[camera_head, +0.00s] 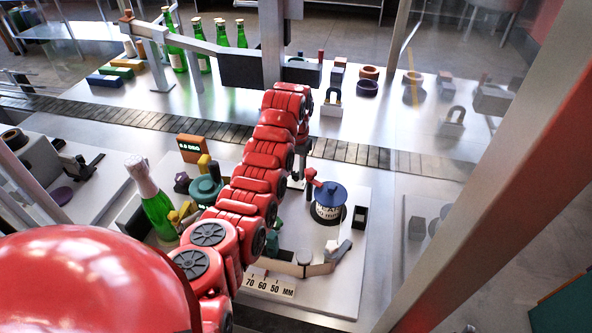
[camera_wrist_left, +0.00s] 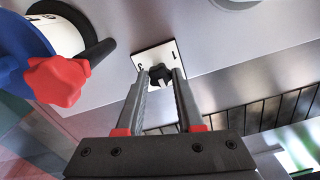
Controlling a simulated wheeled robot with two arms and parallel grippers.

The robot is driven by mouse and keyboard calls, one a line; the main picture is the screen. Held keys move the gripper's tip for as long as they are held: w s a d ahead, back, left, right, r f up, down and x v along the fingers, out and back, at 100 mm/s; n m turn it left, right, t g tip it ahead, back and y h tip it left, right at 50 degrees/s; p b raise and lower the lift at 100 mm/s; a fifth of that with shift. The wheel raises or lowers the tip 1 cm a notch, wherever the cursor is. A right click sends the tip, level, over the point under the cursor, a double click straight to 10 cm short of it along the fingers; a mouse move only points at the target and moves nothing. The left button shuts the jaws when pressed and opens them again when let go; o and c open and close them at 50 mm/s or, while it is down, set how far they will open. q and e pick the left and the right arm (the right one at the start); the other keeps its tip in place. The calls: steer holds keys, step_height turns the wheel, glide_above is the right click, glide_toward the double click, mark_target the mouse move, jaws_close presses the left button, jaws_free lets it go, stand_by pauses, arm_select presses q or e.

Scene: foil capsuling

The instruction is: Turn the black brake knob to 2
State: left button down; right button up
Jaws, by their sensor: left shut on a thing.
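The black brake knob (camera_wrist_left: 161,75) sits on a small white plate (camera_wrist_left: 146,56) in the left wrist view. A mark like a 1 shows on the plate's right side; a mark on its left is too small to read. My left gripper (camera_wrist_left: 161,81) is shut on the knob, one finger on each side. The knob's pointing direction cannot be told. In the head view my left gripper (camera_head: 297,183) points down behind the blue-topped drum, and the knob is hidden there. My right gripper is not in view.
The blue-topped drum (camera_head: 329,197) stands close by, with a red lobed knob (camera_wrist_left: 58,80) and black rod beside it. A slatted conveyor (camera_head: 350,152) runs behind. A foil-topped green bottle (camera_head: 157,211) stands left of my arm, near an orange display (camera_head: 191,149).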

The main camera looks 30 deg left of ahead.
mark_target(295, 173)
arm_select(q)
steer(key=shift+m, duration=0.3)
steer(key=c, duration=0.5)
jaws_free()
steer(key=shift+c, duration=0.2)
steer(key=shift+r, duration=0.15)
step_height(295, 173, up, 3)
steer(key=shift+a+r+p, duration=0.1)
steer(key=shift+p, duration=0.4)
step_height(295, 173, up, 14)
steer(key=b, duration=0.2)
